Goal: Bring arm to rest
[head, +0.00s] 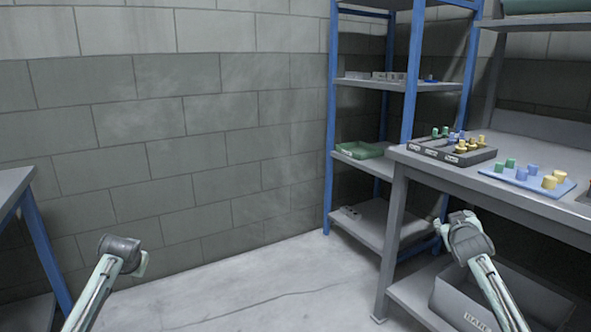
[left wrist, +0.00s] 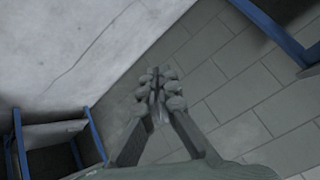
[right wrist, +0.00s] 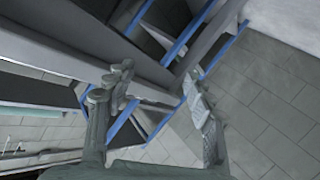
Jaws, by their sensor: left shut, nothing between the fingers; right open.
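My left arm (head: 118,252) comes in at the lower left of the head view, its bent joint in front of the grey block wall. My left gripper (left wrist: 157,82) shows in the left wrist view with its fingers together and nothing between them. My right arm (head: 470,245) comes in at the lower right of the head view, in front of the workbench's left end. My right gripper (right wrist: 158,76) shows in the right wrist view with its fingers wide apart and empty. Neither gripper's fingers can be made out in the head view.
A workbench (head: 540,165) at right bears a dark tray (head: 425,150) and a blue board (head: 520,182) with coloured pegs. A blue-posted shelf (head: 332,130) holds a green tray (head: 358,150). A grey bin (head: 455,300) sits below. The middle floor (head: 270,280) is clear.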

